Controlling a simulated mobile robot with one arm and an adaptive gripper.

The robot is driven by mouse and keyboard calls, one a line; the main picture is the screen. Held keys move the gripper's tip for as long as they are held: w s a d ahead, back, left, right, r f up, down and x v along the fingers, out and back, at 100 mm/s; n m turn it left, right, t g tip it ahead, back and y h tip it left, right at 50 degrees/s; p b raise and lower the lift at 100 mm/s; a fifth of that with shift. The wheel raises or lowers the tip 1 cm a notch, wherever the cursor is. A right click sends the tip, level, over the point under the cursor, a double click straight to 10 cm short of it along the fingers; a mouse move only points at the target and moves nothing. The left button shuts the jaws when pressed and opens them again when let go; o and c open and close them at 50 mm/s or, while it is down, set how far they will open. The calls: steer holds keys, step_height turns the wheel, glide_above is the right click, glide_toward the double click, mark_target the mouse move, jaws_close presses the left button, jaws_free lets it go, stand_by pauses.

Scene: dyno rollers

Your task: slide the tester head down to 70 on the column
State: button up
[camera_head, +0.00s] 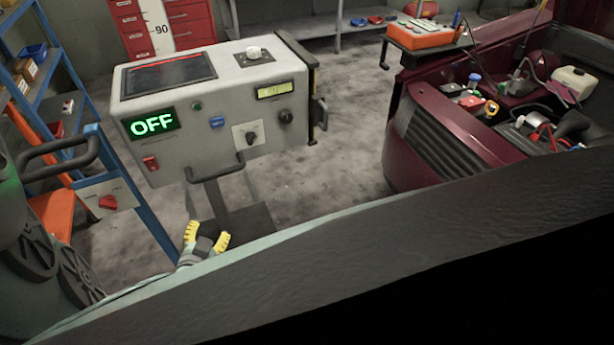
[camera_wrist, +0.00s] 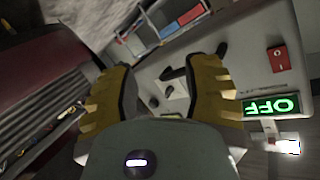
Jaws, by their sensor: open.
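The tester head (camera_head: 190,105) is a pale grey box with a green "OFF" display, a knob, a yellow readout and handles on its front and right end. A pale strip with the mark "90" (camera_head: 162,28) rises behind it; it looks like the column's scale. No 70 mark is visible. My gripper (camera_head: 207,240) has yellow fingers and is open and empty, below the head's front handle (camera_head: 215,168) and apart from it.
A dark red car with an open engine bay (camera_head: 440,130) stands at the right. A blue shelf rack (camera_head: 60,70) and a blue post with a red switch (camera_head: 108,200) are at the left. Red drawers (camera_head: 190,20) stand behind. Grey floor (camera_head: 330,120) is clear between head and car.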

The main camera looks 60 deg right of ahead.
steer(key=m, duration=0.3)
steer(key=m+t+h+b, duration=0.1)
steer(key=m+b, duration=0.1)
steer(key=m, duration=0.7)
glide_toward(217, 177)
steer(key=shift+b+x, duration=1.55)
steer(key=shift+x, duration=4)
steer(key=shift+r, duration=0.1)
jaws_close()
